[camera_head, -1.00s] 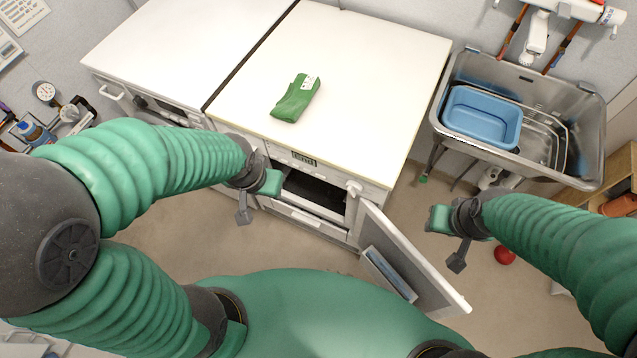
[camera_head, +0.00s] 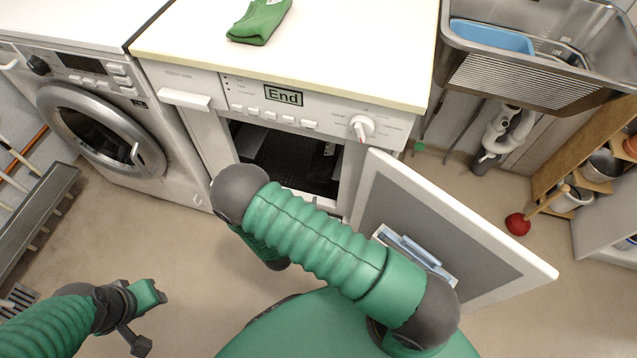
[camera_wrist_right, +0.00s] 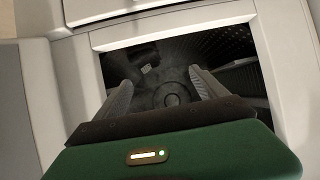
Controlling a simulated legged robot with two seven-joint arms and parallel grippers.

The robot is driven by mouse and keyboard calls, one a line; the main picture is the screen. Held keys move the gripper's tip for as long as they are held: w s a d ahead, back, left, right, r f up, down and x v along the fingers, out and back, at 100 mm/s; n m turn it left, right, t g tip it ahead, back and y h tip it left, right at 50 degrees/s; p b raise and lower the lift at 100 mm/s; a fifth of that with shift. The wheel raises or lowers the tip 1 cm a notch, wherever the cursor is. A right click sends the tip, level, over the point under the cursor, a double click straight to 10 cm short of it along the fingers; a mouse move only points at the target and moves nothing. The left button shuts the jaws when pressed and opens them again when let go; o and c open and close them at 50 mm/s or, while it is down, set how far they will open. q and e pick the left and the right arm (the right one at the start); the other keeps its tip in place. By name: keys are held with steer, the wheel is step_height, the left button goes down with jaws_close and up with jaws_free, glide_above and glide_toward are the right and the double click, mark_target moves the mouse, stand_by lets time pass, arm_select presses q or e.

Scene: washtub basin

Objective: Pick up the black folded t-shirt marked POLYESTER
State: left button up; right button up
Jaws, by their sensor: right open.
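A dark interior shows behind the open door of the middle machine (camera_head: 225,90). Inside it, a small pale label (camera_head: 329,150) sits on something black, probably the black t-shirt; its word is too small to read. In the right wrist view a pale patch (camera_wrist_right: 148,68) lies in the dark cavity, and the shirt's outline cannot be told. My right gripper (camera_wrist_right: 160,78) is open and empty, its two fingers pointing into the opening; in the head view my arm hides it. My left gripper (camera_head: 150,292) is low at the left, away from the machine; its jaws are unclear.
The open door (camera_head: 450,235) swings out to the right with a blue and white item on it. A green folded cloth (camera_head: 260,20) lies on the white top. A round-door washer (camera_head: 100,130) stands left, a metal sink (camera_head: 540,80) right.

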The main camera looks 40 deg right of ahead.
step_height(320, 180, down, 4)
steer(key=s+d+h, duration=0.1)
steer(key=d, duration=0.1)
steer(key=b, duration=0.6)
glide_toward(318, 177)
steer(key=shift+t, duration=0.3)
steer(key=w+d+f, duration=0.1)
steer(key=w+f, duration=0.1)
steer(key=w+d+f, duration=0.2)
steer(key=shift+d+f, duration=0.1)
steer(key=shift+d, duration=0.15)
steer(key=b+x, duration=0.2)
steer(key=x, duration=0.1)
steer(key=b+x, duration=0.1)
steer(key=x, duration=0.1)
steer(key=shift+d+r, duration=0.3)
steer(key=shift+d, duration=0.2)
steer(key=shift+w+d, duration=0.2)
arm_select(q)
step_height(318, 177, down, 11)
steer(key=d, duration=0.1)
steer(key=shift+d+r, duration=0.15)
steer(key=shift+d, duration=0.1)
arm_select(e)
steer(key=shift+r, duration=0.15)
steer(key=shift+c, duration=0.4)
steer(key=c, duration=1.1)
steer(key=shift+o, duration=0.2)
